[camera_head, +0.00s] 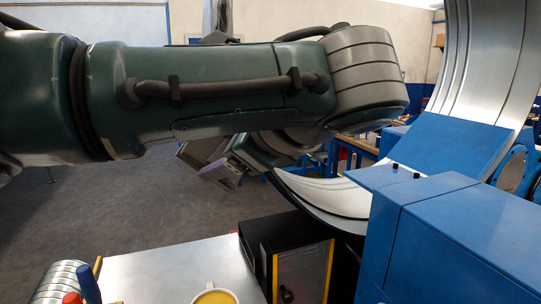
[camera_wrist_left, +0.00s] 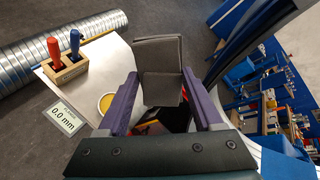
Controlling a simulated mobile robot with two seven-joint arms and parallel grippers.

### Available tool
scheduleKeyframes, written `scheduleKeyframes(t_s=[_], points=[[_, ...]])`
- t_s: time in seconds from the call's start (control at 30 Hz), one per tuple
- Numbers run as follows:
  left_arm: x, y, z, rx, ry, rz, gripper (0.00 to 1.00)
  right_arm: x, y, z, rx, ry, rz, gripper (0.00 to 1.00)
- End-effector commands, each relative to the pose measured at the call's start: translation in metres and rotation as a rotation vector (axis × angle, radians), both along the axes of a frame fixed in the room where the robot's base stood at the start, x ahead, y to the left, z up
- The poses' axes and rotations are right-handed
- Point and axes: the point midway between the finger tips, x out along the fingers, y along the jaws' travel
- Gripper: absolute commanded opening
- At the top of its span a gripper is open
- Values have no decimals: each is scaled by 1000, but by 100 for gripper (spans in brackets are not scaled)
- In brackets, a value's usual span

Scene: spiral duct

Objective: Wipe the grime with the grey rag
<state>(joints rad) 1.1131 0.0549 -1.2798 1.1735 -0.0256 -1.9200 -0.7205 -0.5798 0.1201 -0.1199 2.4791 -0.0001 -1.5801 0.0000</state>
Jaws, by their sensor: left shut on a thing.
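The grey rag (camera_wrist_left: 160,58) shows in the left wrist view as a folded dark grey cloth between the purple fingers of my left gripper (camera_wrist_left: 163,98), which is shut on it. In the head view my left gripper (camera_head: 222,173) hangs below the arm's wrist, left of the large curved metal duct (camera_head: 340,195). I cannot make out any grime in either view. My right gripper is not in view.
A blue machine housing (camera_head: 460,235) stands at the right. A metal table (camera_head: 165,272) at the front holds a yellow-filled cup (camera_head: 214,297) and, in the wrist view, a wooden block with red and blue handled tools (camera_wrist_left: 65,70) and a display (camera_wrist_left: 67,117). Open floor lies at the left.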

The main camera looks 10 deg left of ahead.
Motion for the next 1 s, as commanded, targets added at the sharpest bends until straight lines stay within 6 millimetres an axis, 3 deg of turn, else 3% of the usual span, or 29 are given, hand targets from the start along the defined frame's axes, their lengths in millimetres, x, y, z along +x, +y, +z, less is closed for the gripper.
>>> scheduleKeyframes(t_s=[0.03,0.1,0.3,0.43,0.67,1.0], points=[[0,-2,22,50,-39,-75,7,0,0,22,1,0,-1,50],[1,-7,40,113,-100,-158,7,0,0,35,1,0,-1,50],[-5,-23,94,244,-259,-289,7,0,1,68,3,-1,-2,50],[-12,-33,118,296,-321,-305,7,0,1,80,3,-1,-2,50],[-13,-35,130,331,-357,-301,7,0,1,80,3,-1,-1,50],[17,-15,128,332,-358,-299,6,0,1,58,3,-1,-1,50]])
